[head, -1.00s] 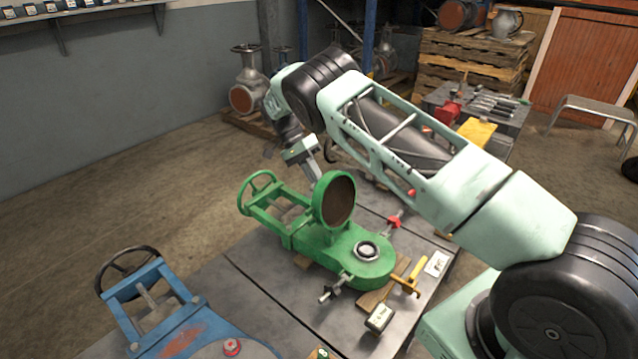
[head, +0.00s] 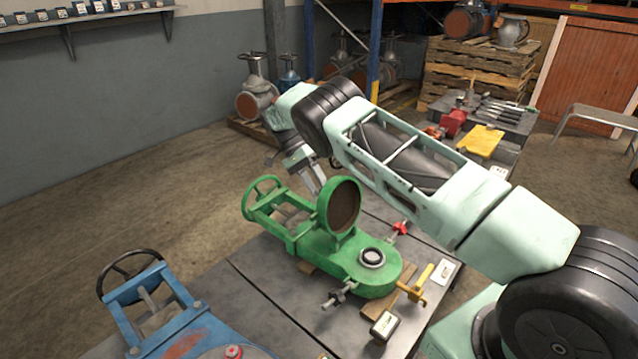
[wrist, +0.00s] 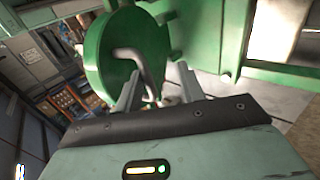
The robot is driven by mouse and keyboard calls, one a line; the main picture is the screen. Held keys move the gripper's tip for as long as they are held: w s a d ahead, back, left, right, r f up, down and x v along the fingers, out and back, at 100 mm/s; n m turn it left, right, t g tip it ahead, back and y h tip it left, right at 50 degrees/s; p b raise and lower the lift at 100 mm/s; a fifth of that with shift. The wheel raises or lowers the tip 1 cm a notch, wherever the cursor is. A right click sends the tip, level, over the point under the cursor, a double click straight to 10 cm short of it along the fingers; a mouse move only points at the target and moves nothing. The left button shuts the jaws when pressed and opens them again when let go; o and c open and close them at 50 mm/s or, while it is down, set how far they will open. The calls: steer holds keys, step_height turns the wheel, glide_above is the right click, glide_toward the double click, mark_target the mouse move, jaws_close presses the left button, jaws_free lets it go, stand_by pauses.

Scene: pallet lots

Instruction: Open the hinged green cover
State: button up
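The round green cover (head: 342,205) stands upright on its hinge on the green valve body (head: 328,254), its dark brown inner face towards the head camera. In the wrist view the cover's outer face (wrist: 105,60) shows, with a bent grey handle (wrist: 142,68) on it. My gripper (wrist: 158,90) is behind the cover, with its two fingers apart and the handle between or just beyond them. I cannot tell whether they touch it. In the head view my gripper (head: 318,184) is partly hidden by the cover.
The valve rests on a grey table (head: 285,293). A blue valve (head: 165,310) with a dark handwheel is at the lower left. A yellow-handled tool (head: 420,280) and a small boxed device (head: 385,325) lie to the right. A tool-laden bench (head: 515,128) stands behind.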

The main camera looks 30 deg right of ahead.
steer(key=shift+r, duration=0.15)
stand_by(0.8)
step_height(320, 180, up, 10)
steer(key=b, duration=0.1)
stand_by(0.3)
stand_by(0.4)
steer(key=s+a+r+n+t+y, duration=0.2)
steer(key=s+a+r+n, duration=0.2)
steer(key=s+a+n, duration=0.35)
steer(key=s+a+r+n+t+y, duration=0.1)
steer(key=s+a+r+n+t, duration=0.2)
steer(key=s+a, duration=0.65)
steer(key=s+a+n+t+p, duration=0.1)
steer(key=s+a+n+t, duration=0.2)
steer(key=s+n, duration=0.8)
steer(key=s, duration=1.1)
steer(key=shift+a+f+y+p, duration=0.15)
steer(key=shift+f+y+p, duration=0.15)
steer(key=shift+f, duration=0.05)
